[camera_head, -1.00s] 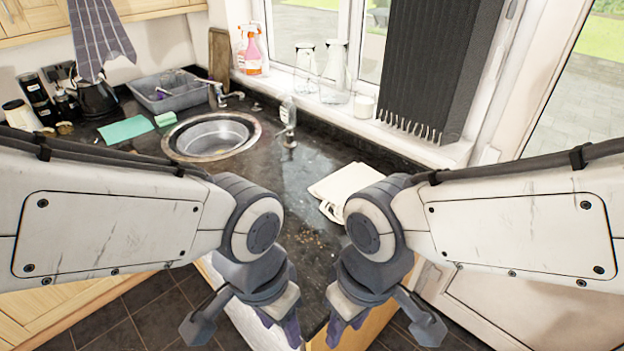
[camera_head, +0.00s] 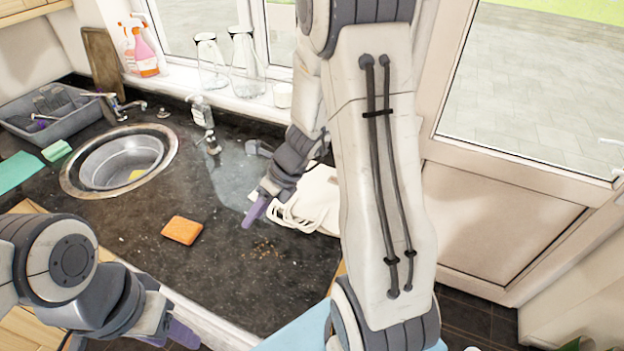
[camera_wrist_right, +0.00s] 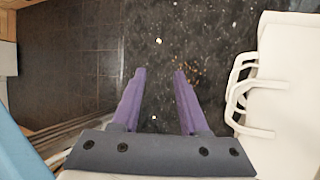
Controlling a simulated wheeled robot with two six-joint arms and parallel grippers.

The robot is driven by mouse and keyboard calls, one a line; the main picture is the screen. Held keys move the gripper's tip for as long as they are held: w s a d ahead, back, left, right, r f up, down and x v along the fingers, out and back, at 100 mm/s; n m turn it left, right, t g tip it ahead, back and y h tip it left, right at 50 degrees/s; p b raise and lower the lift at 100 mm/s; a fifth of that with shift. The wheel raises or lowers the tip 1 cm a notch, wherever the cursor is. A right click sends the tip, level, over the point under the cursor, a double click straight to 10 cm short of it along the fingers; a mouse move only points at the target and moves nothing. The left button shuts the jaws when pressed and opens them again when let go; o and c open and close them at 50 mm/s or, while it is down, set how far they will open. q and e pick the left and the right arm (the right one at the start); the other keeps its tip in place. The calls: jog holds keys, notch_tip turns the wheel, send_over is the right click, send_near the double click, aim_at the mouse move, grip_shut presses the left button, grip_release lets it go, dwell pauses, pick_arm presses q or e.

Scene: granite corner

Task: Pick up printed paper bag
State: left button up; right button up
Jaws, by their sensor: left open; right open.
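The paper bag (camera_head: 308,196) is white and lies flat on the dark counter, its handles toward the left. My right arm hides part of it, and I see no print. In the right wrist view the bag (camera_wrist_right: 285,105) is at the right edge, its looped handles nearest the fingers. My right gripper (camera_head: 254,213) is over the counter just left of the bag, apart from it. Its purple fingers (camera_wrist_right: 159,73) are open with nothing between them. My left gripper (camera_head: 184,334) is open at the lower left, by the counter's front edge, away from the bag.
An orange sponge (camera_head: 183,230) lies left of my right gripper. A round sink (camera_head: 72,180) and a soap bottle (camera_head: 202,112) are farther back. Glass jars (camera_head: 246,65) stand on the windowsill. A light blue surface (camera_head: 296,332) is below the counter's front edge.

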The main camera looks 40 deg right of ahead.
aim_at(288, 212)
jog(key=w+d+f+m+t+h+p, duration=0.1)
jog(key=d+f+m+t+h, duration=0.3)
jog(key=d+m, duration=1)
jog(key=f, duration=0.1)
jog(key=w+f+y, duration=0.1)
jog(key=f, duration=0.1)
jog(key=w+a+f+m+g+y, duration=0.1)
jog(key=f, duration=0.1)
jog(key=shift+a, duration=0.1)
jog(key=p+x, duration=0.1)
jog(key=x, duration=0.4)
jog(key=shift+w, duration=0.2)
jog(key=shift+w+a+f, duration=0.1)
jog(key=shift+w+f, duration=0.15)
jog(key=shift+f, duration=0.1)
grip_shut()
